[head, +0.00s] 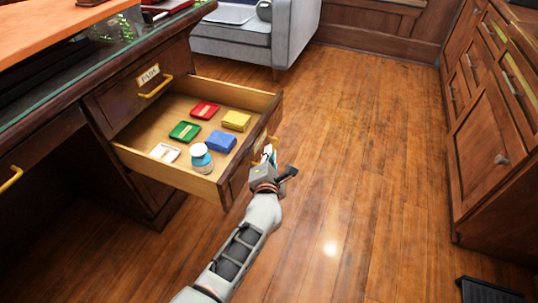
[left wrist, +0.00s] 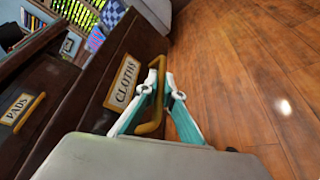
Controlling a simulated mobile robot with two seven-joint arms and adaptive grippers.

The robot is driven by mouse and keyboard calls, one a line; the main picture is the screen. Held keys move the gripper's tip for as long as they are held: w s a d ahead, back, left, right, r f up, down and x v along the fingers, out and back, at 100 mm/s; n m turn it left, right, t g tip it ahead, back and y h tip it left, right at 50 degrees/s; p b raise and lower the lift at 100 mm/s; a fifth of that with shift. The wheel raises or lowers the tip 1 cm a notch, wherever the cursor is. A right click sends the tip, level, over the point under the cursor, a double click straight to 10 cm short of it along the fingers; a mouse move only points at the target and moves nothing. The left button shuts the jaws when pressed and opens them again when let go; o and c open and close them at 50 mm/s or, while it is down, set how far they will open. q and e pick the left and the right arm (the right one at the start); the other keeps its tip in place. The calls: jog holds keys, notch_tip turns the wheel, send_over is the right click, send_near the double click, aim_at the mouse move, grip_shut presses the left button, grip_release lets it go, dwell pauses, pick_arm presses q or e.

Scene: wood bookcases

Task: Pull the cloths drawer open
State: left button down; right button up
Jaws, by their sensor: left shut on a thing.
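The cloths drawer (head: 233,179) stands pulled out of the wooden desk, its inside showing in the head view. In the left wrist view its front carries a CLOTHS label (left wrist: 124,80) and a yellow handle (left wrist: 152,126). My left gripper (head: 270,156) is at the drawer front, its fingers (left wrist: 162,88) shut on the handle. My right gripper is not in view.
A grey sofa (head: 285,35) stands behind. Wooden cabinets (head: 495,120) line the right. The wooden floor (head: 370,140) between is clear, apart from a dark object (head: 487,291) at bottom right.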

pick_arm(q)
jog(key=shift+a+f, duration=0.1)
jog(key=c, duration=2.2)
grip_release()
jog(key=shift+s, duration=0.15)
